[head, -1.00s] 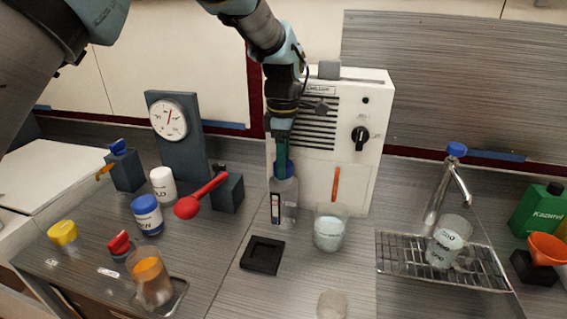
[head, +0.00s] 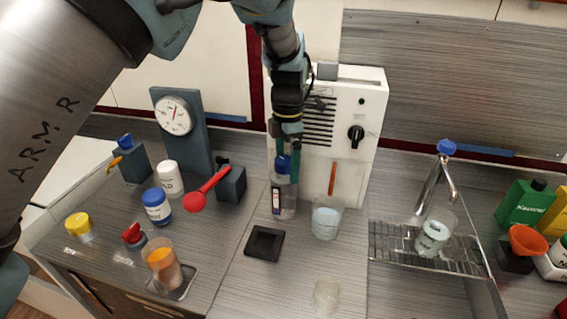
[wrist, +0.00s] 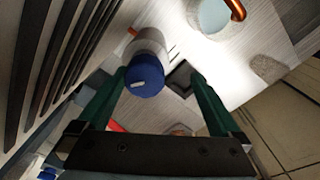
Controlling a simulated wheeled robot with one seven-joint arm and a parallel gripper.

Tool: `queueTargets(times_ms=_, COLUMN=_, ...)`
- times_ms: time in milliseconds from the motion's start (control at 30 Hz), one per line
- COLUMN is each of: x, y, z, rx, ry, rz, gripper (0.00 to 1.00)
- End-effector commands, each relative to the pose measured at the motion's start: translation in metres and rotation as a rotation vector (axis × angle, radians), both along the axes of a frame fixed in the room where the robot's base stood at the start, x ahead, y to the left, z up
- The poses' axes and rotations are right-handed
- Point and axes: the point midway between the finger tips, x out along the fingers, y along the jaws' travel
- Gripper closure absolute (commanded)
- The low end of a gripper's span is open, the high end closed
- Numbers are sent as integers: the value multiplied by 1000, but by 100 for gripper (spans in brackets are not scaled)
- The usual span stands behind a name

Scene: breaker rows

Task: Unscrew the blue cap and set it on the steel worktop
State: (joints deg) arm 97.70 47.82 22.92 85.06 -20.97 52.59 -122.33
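The blue cap (head: 283,165) is on top of a clear bottle (head: 284,200) with a label, standing upright in front of the white chiller. My gripper (head: 287,166) points down over the bottle, its teal fingers on either side of the cap. In the wrist view the blue cap (wrist: 145,81) lies between the spread fingers (wrist: 161,85), nearer the left one, with a clear gap to the right one. The gripper is open. The steel worktop (head: 245,290) lies below and around the bottle.
A black square holder (head: 263,244) sits in front of the bottle. The chiller (head: 350,110) is close behind. The worktop's front middle is fairly clear.

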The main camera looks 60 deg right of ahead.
Motion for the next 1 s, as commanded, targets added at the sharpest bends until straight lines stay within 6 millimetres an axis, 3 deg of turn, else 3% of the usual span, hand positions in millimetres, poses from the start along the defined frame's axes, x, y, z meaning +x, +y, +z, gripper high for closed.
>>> queueTargets(times_ms=33, x=19, y=-8, z=9, rx=-36, ry=1, rz=559, gripper=0)
queueTargets(times_ms=167, x=19, y=-9, z=9, rx=-37, ry=1, rz=543, gripper=0)
queueTargets(times_ms=267, x=20, y=-9, z=9, rx=-39, ry=2, rz=444, gripper=0)
queueTargets(times_ms=1000, x=15, y=-8, z=7, rx=-24, ry=0, rz=-833, gripper=0)
